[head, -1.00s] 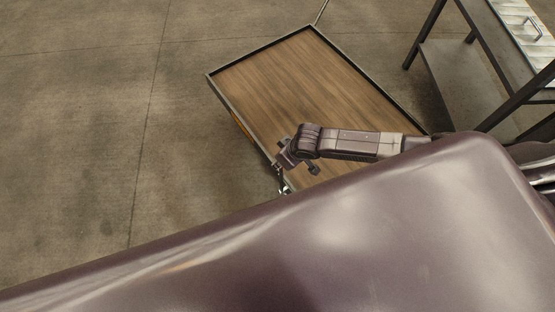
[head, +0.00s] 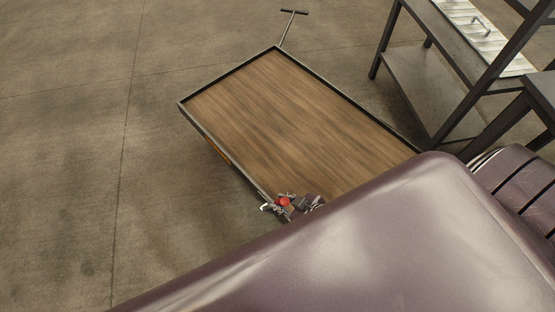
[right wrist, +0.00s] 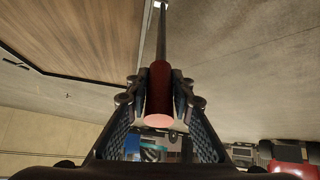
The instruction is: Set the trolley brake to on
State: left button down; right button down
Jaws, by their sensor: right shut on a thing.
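The trolley (head: 300,110) has a wood-topped deck with a dark metal rim. The brake lever's red grip (head: 284,201) shows at the trolley's near left edge, and its dark rod runs up the right wrist view from the red grip (right wrist: 159,95). My right gripper (head: 280,205) is at this edge, with its fingers shut around the red grip. The right wrist view shows the gripper's fingers (right wrist: 159,108) on both sides of the grip. The lever's lower end and any brake marking are hidden. My left gripper is not in view.
A dark metal rack (head: 430,85) with a light ribbed panel (head: 480,35) stands close to the trolley's right side. The trolley's pull handle (head: 294,12) rises at the far end. The concrete floor (head: 70,150) at the left is clear.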

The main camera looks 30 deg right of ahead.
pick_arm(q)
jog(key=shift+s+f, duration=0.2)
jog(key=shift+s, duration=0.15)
pick_arm(e)
jog(key=shift+s+d+f, duration=0.1)
jog(key=shift+s+f, duration=0.05)
jog(key=shift+s, duration=0.05)
jog(key=c, duration=1.7)
grip_release()
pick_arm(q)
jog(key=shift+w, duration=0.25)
pick_arm(e)
jog(key=shift+s, duration=0.1)
jog(key=shift+v, duration=5.9)
jog(key=shift+s+f, duration=0.1)
